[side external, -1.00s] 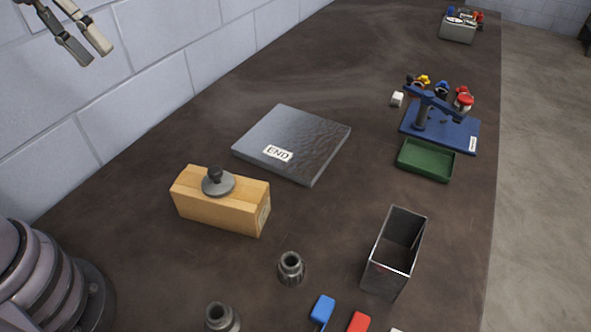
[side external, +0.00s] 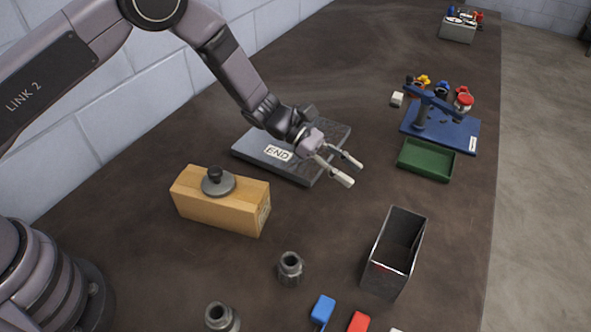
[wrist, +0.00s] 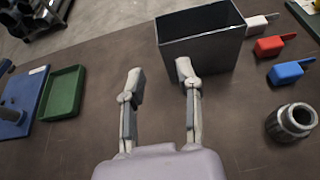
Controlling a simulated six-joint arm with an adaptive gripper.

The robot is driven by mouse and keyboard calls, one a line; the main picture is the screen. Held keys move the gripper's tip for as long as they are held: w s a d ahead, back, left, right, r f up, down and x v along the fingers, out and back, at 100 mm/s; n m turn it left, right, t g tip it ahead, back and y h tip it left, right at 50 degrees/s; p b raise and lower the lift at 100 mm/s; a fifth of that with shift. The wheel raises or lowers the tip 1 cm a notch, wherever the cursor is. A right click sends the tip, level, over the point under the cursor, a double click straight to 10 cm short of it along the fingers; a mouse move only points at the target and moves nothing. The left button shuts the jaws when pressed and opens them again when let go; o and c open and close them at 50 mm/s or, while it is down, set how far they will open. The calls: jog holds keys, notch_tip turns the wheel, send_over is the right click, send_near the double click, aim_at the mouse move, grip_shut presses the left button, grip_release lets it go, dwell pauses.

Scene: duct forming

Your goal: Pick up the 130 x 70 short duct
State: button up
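The short duct (side external: 392,254) is a grey sheet-metal box, open at the top, standing upright on the dark table at the right front in the side external view. In the wrist view the duct (wrist: 203,48) is at the top, beyond my fingers. My gripper (side external: 347,172) is open and empty, above the table beyond the duct and up to its left, near the END plate. In the wrist view my gripper (wrist: 159,78) has its fingers apart, with bare table between them. The right finger's tip overlaps the duct's lower left edge in the picture; I cannot tell any contact.
A wooden block (side external: 218,203) with a grey knob stands left of the duct. The END plate (side external: 252,146) lies beneath my wrist. A green tray (side external: 426,160) and blue fixture (side external: 455,134) are at right. Grey sockets (side external: 290,267) and blue and red-handled tools (side external: 322,308) lie in front.

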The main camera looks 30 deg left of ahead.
send_near(406, 211)
jog(key=x, duration=1)
grip_shut()
jog(key=shift+w+r, duration=0.1)
